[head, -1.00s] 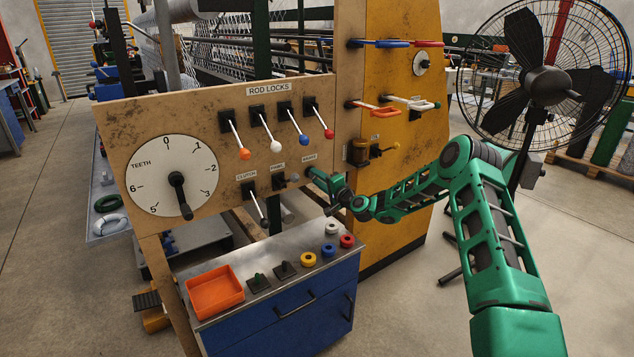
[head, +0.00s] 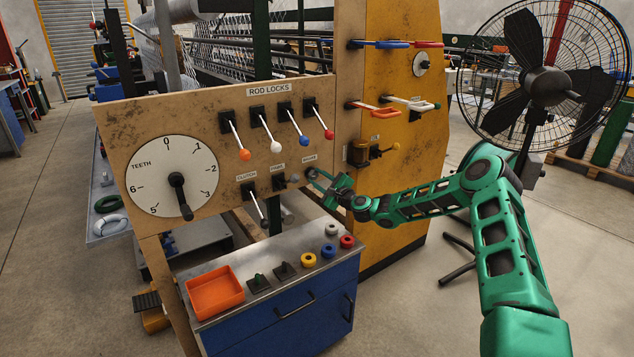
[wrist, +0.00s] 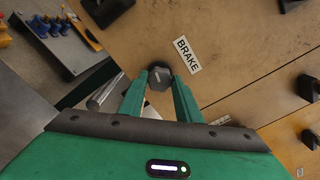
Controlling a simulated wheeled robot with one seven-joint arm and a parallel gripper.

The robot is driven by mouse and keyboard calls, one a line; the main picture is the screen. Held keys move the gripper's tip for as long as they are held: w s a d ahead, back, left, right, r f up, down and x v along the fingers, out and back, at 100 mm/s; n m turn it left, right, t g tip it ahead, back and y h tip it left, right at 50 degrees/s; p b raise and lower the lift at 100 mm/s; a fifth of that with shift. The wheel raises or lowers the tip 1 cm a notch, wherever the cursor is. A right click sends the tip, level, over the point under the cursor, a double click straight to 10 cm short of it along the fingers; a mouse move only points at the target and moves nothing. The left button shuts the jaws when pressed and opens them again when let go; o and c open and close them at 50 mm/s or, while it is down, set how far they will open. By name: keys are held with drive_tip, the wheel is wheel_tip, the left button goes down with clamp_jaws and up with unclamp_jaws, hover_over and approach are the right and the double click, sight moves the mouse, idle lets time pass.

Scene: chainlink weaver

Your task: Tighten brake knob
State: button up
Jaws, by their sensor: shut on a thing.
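The brake knob (wrist: 158,79) is a dark, faceted knob with a pale mark on its face, on the tan panel beside the BRAKE label (wrist: 187,55). My gripper (wrist: 160,86) has one finger on each side of the knob and is shut on it. In the head view my gripper (head: 322,178) reaches the panel's lower right, just below the brake label (head: 310,157). There the fingers mostly hide the knob.
The clutch lever (head: 257,202) and rod lock levers (head: 267,132) stick out to the left and above. The blue cabinet (head: 283,316) below carries an orange tray (head: 214,292) and several coloured rings. A fan (head: 546,86) stands at right.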

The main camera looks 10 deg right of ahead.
drive_tip(key=m, duration=0.4)
drive_tip(key=shift+d+f+m, duration=0.3)
drive_tip(key=shift+f, duration=0.05)
drive_tip(key=shift+m, duration=1.9)
drive_tip(key=shift+a, duration=0.1)
drive_tip(key=o, duration=1.1)
drive_tip(key=shift+f, duration=0.1)
drive_tip(key=shift+c, duration=0.2)
drive_tip(key=shift+r, duration=0.2)
